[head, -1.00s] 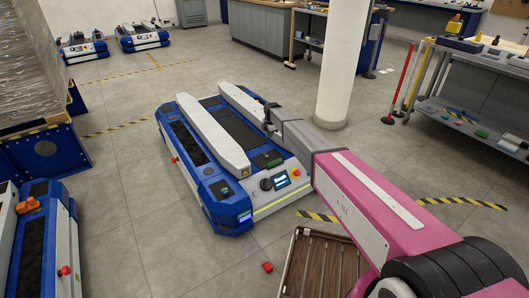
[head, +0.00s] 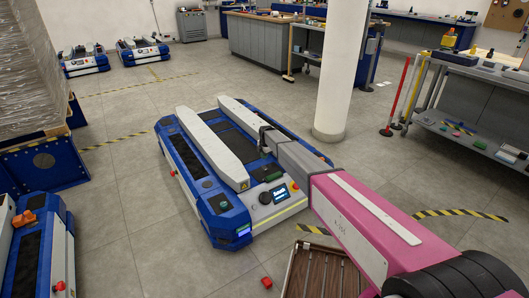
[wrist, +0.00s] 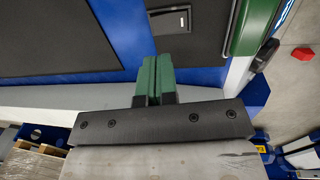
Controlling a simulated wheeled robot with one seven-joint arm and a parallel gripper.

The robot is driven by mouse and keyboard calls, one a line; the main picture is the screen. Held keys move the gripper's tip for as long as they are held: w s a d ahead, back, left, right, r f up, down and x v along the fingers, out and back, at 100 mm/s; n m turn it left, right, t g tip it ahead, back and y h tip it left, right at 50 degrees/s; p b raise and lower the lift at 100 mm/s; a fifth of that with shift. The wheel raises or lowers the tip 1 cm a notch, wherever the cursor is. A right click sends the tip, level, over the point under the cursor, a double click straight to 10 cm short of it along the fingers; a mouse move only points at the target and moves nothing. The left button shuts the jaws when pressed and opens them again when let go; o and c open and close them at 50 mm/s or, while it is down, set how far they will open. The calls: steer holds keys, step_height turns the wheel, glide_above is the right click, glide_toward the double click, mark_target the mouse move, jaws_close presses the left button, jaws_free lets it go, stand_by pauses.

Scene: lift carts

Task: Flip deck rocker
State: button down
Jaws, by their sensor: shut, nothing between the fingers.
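The blue and white lift cart (head: 222,208) stands on the floor in the middle of the head view, with two pale lift rails (head: 212,148) on its deck. A dark rectangular rocker (wrist: 169,20) in a plate sits on the blue deck at the top of the wrist view. My gripper (wrist: 155,82) has green fingertips pressed together and empty, just below the rocker in that view; the two appear apart. In the head view my gripper (head: 266,140) is over the right side of the deck, partly hidden by my arm. The rocker cannot be made out there.
A pillar (head: 342,70) stands behind the cart. Another cart (head: 38,245) is at left, a slatted crate (head: 318,272) and red block (head: 266,283) in front. Open floor lies left of the cart.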

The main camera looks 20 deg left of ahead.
mark_target(264, 168)
steer(key=f, duration=0.7)
steer(key=shift+w+a+f, duration=0.1)
steer(key=shift+w+a, duration=0.2)
steer(key=shift+a, duration=0.05)
steer(key=shift+f, duration=0.2)
steer(key=shift+s+d, duration=0.1)
steer(key=shift+s+d+r, duration=0.2)
steer(key=shift+s+d, duration=0.2)
steer(key=shift+d, duration=0.05)
